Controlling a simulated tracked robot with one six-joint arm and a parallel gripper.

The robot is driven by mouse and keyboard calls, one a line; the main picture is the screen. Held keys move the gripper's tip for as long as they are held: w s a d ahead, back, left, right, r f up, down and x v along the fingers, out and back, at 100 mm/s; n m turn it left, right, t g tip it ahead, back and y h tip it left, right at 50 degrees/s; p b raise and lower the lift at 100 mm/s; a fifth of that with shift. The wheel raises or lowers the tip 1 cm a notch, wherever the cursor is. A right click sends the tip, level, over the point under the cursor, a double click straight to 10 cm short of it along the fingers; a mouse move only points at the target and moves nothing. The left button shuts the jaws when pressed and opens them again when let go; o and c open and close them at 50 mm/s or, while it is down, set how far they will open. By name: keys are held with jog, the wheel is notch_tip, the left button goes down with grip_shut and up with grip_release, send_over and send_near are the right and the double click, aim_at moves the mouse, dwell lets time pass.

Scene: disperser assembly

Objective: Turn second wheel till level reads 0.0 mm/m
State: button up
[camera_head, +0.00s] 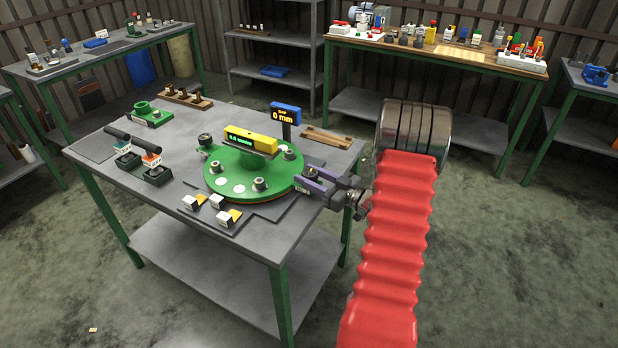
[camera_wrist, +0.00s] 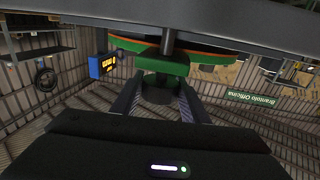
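A yellow level (camera_head: 250,141) lies on top of the round green disperser plate (camera_head: 229,182). Its small green display seems to read 0.0 mm/m, though the digits are hard to make out. My gripper (camera_head: 301,178), with purple fingers, is at the plate's right edge. In the wrist view its two fingers (camera_wrist: 160,88) stand apart on either side of a dark round wheel (camera_wrist: 158,97) under a green bracket. I cannot tell whether they press on it. The other wheels cannot be made out.
A blue display (camera_head: 285,112) on a post reads 0 mm behind the plate. The grey table (camera_head: 180,213) also holds small labelled blocks (camera_head: 227,217), black-handled tools (camera_head: 147,146), a green part (camera_head: 148,116) and a wooden rack (camera_head: 186,98). Other benches line the walls.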

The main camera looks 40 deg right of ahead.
jog(key=o, duration=0.4)
jog(key=v, duration=1.3)
jog(key=shift+s, duration=0.4)
